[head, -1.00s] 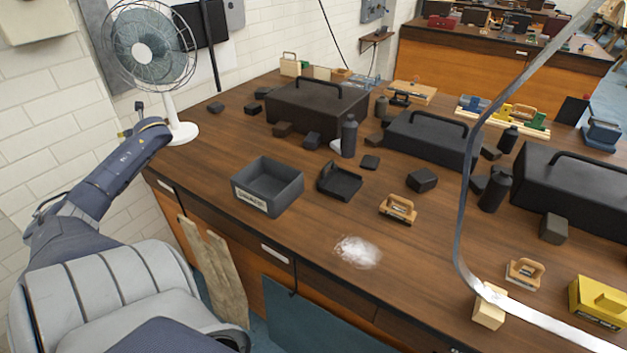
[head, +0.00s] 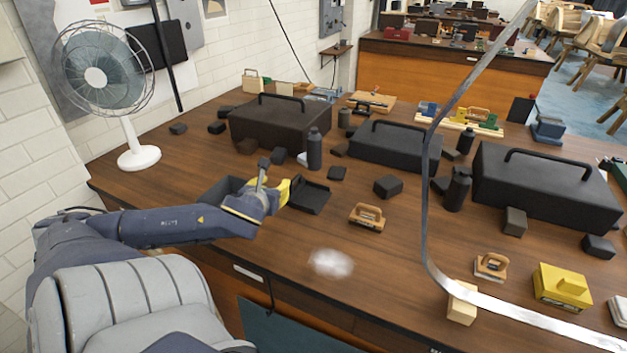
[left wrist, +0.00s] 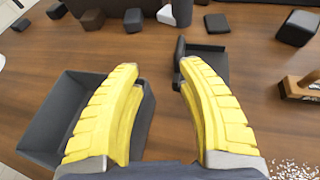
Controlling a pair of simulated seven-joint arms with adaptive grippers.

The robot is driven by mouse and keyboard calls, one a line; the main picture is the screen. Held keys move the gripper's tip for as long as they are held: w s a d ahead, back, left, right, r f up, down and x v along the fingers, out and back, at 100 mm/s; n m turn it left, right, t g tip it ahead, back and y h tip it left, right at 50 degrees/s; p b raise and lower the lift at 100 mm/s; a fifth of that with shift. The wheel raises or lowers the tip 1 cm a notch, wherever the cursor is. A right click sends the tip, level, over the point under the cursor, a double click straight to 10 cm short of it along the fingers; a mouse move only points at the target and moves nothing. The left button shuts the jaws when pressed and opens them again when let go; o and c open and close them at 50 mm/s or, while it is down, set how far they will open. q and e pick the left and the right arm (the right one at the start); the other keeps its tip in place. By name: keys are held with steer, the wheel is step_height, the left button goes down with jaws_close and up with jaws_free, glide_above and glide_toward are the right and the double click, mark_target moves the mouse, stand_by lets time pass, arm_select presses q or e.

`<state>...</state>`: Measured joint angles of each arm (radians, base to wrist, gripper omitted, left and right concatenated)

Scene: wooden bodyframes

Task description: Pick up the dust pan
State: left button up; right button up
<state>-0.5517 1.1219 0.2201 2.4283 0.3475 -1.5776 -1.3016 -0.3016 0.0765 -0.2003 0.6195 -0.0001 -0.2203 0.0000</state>
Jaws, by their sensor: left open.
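The dust pan (head: 309,197) is a small black tray lying flat on the wooden bench, just right of my left gripper in the head view. In the left wrist view the dust pan (left wrist: 207,66) lies ahead of the right fingertip, with a raised edge on its left. My left gripper (left wrist: 156,68) has its two yellow fingers spread with nothing between them. It also shows in the head view (head: 280,187), above the bench beside the dust pan. Whether a finger touches the dust pan I cannot tell. My right gripper is not in view.
A dark open bin (left wrist: 68,118) stands under the left finger. A wooden-handled brush (head: 367,217) and a pile of white dust (head: 331,263) lie to the right. A black bottle (head: 314,149), dark blocks and large black cases stand behind. A white fan (head: 138,157) stands at left.

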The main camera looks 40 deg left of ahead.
mark_target(299, 178)
arm_select(q)
steer(key=shift+m+h, duration=0.3)
steer(key=shift+h, duration=0.1)
steer(key=shift+w+d+x, duration=0.3)
steer(key=shift+d+x, duration=0.2)
steer(key=shift+x, duration=2.05)
steer(key=shift+w+d+x, duration=0.3)
steer(key=shift+d+x, duration=0.25)
steer(key=shift+x, duration=2)
steer(key=shift+w+d+x, duration=0.3)
steer(key=shift+d+x, duration=0.2)
steer(key=shift+x, duration=2.05)
steer(key=shift+f, duration=0.15)
steer(key=shift+c, duration=0.3)
jaws_close()
